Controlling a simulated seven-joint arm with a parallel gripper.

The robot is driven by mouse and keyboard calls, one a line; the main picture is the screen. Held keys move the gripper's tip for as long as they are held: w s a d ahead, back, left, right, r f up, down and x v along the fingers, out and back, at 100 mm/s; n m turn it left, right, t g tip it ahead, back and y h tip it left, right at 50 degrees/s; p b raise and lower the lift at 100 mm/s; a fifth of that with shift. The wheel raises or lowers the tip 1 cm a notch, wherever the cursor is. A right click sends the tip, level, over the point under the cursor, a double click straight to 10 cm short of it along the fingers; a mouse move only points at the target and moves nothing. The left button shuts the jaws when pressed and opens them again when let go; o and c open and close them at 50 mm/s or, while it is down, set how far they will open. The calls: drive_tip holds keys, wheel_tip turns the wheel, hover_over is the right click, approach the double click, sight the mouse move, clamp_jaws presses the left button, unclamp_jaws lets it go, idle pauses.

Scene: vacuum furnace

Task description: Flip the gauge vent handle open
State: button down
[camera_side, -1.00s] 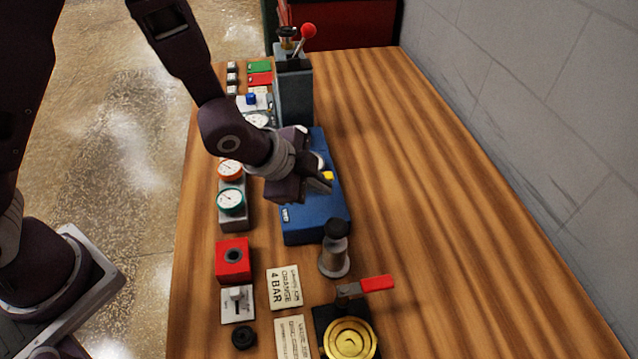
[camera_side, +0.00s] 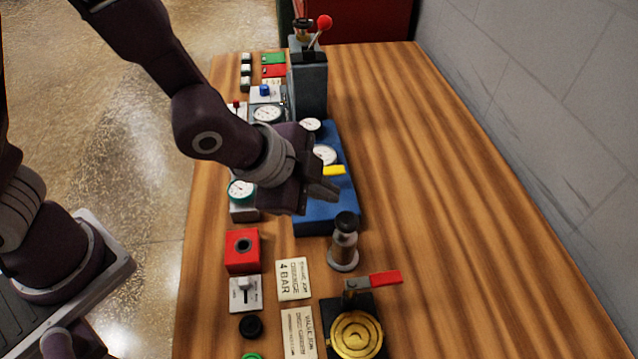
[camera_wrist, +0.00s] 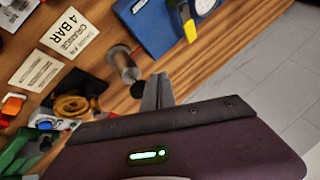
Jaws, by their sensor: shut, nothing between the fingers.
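A short yellow handle (camera_side: 334,170) sits on the blue block (camera_side: 312,218), beside a white round gauge (camera_side: 324,155). I take it for the gauge vent handle; its label cannot be read. In the wrist view the yellow handle (camera_wrist: 189,27) stands at the top, beside part of the gauge (camera_wrist: 203,5) and the blue block (camera_wrist: 147,22). My gripper (camera_side: 328,193) is shut and empty, just on the near side of the yellow handle. In the wrist view the shut fingertips (camera_wrist: 158,88) point up toward the block, with a gap to the handle.
A post with a black knob (camera_side: 344,244) stands close in front of the block. A brass valve (camera_side: 356,335) with a red handle (camera_side: 373,281) is nearer. A grey box (camera_side: 308,85) with a red-ball lever (camera_side: 321,28) stands behind. The table's right side is clear.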

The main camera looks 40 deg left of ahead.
drive_tip(key=shift+s+d+r, duration=0.1)
drive_tip(key=shift+s+r, duration=0.45)
drive_tip(key=shift+r, duration=0.2)
drive_tip(key=shift+s+r, duration=0.55)
drive_tip(key=shift+r, duration=0.15)
drive_tip(key=s+a+r+n, duration=0.6)
drive_tip(key=a+r+n, duration=0.2)
drive_tip(key=a+r, duration=0.35)
drive_tip(key=s+a+r+n+g+y, duration=0.1)
drive_tip(key=s+a+n+y, duration=0.1)
drive_tip(key=s+a+n, duration=0.3)
drive_tip(key=s+a, duration=0.2)
drive_tip(key=s, duration=0.2)
drive_tip(key=shift+s+a+r+y, duration=0.2)
drive_tip(key=shift+s+y, duration=0.1)
drive_tip(key=shift+y, duration=0.1)
